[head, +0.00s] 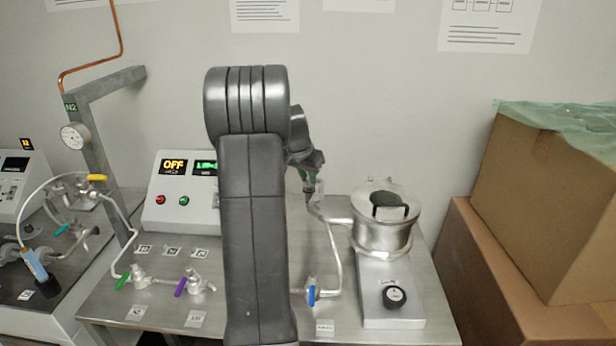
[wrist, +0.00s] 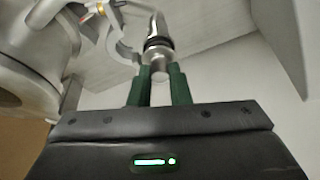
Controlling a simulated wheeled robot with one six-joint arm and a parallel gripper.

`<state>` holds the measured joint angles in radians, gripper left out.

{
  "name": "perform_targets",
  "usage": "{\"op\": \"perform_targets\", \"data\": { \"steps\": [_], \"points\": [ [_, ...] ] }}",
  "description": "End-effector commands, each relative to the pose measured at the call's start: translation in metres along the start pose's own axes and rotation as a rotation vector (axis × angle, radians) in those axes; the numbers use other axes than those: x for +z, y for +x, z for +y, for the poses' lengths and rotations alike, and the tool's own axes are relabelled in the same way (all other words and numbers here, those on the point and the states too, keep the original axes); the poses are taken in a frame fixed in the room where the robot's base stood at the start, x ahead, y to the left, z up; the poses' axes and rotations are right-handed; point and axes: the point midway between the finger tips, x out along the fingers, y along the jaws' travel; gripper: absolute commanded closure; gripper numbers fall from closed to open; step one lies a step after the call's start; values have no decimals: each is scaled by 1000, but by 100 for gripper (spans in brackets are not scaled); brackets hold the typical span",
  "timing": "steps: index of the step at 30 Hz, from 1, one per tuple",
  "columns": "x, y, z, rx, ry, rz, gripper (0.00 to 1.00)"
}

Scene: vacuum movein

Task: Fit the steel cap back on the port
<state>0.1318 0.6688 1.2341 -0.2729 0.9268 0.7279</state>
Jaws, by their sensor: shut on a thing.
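My gripper (wrist: 157,76) has two green fingers, shut on a small steel piece that looks like the cap (wrist: 160,68). In the wrist view a steel cylinder with a dark band, seemingly the port (wrist: 157,30), is right beyond the fingertips and in line with the cap. I cannot tell whether the cap touches or sits on it. In the head view my gripper (head: 311,164) is beside my arm, above the pipework left of the steel pot. The cap cannot be made out there.
The lidded steel pot (head: 383,240) stands right of my gripper, on a base with a black knob. A pipe with a blue-handled valve (head: 312,295) runs along the bench. A control box (head: 180,215) reads OFF. Cardboard boxes (head: 560,200) stand at the right.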

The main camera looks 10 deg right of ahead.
Motion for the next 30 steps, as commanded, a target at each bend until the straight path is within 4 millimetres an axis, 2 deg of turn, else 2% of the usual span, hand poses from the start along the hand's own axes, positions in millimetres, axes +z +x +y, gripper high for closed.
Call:
{"op": "perform_targets", "data": {
  "steps": [30],
  "points": [
    [4,11,0,0,0,0,100]
  ]
}}
